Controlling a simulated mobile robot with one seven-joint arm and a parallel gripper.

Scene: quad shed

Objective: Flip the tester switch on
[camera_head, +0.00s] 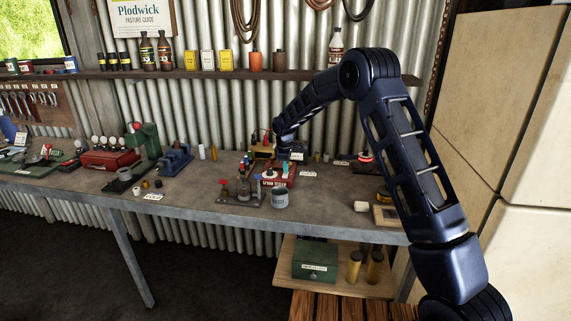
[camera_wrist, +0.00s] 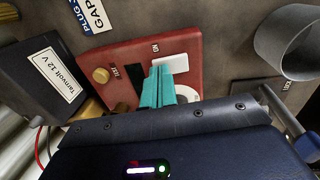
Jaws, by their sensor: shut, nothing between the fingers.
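The tester is a red box (camera_wrist: 120,50) in the wrist view, with a brass knob (camera_wrist: 101,76), a black slot (camera_wrist: 133,75), a white plate (camera_wrist: 172,62) near a small "ON" label (camera_wrist: 155,47), and a pale round dial (camera_wrist: 188,94) partly hidden. My gripper (camera_wrist: 160,70) has teal fingers closed together, over the box face between the black slot and the white plate. The fingers hide what lies under them, so I cannot tell whether they touch the switch or which way it is set. The red box also shows in the head view (camera_head: 274,181), below my wrist.

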